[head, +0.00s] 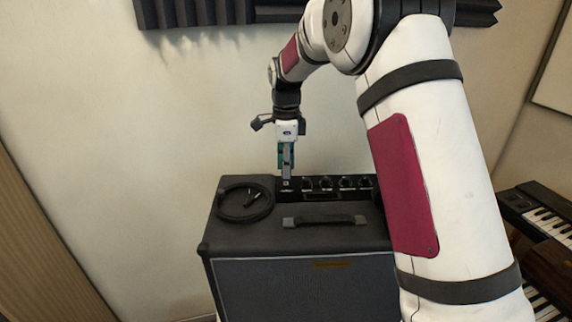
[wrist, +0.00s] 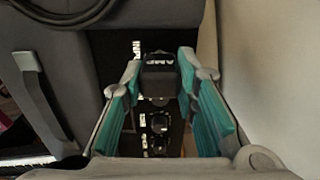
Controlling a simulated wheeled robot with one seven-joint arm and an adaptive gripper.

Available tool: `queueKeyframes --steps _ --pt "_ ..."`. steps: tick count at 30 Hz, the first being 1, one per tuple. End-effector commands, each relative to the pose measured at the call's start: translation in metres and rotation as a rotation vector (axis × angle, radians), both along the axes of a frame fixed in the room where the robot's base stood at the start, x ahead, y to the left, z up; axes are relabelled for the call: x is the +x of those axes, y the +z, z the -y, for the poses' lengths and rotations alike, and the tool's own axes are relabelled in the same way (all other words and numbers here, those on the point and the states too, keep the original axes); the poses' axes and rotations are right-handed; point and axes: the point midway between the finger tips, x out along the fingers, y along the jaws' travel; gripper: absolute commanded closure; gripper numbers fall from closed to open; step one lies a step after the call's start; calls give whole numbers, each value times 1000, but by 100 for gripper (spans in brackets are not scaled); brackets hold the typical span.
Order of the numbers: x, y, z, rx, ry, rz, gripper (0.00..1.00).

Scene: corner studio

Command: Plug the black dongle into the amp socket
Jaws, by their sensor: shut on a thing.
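The black dongle (wrist: 160,76) sits between the fingertips of my gripper (wrist: 161,72) in the wrist view, with pale lettering on its top. My gripper also shows in the head view (head: 287,172), pointing down at the left end of the control panel (head: 320,184) on the amp (head: 300,236). My gripper is shut on the dongle. White lettering like "INPUT" shows on the panel beside the dongle in the wrist view. The amp socket is not clearly seen; the dongle and fingers cover that area. I cannot tell whether the dongle touches the socket.
A coiled black cable (head: 244,202) lies on the amp top, left of my gripper. The amp's carry handle (head: 325,221) is in front of the panel. Several knobs (head: 345,183) line the panel to the right. The wall is close behind. Keyboards (head: 545,215) stand at right.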

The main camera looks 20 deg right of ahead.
Motion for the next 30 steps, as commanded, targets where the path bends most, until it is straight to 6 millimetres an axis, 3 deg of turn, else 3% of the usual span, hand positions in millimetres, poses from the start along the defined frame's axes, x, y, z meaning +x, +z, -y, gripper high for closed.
queueKeyframes --steps 28,29,30 --pt "0 -11 0 0 0 0 98" --pt "0 -10 0 0 0 0 68" --pt "0 -10 0 0 0 0 59"
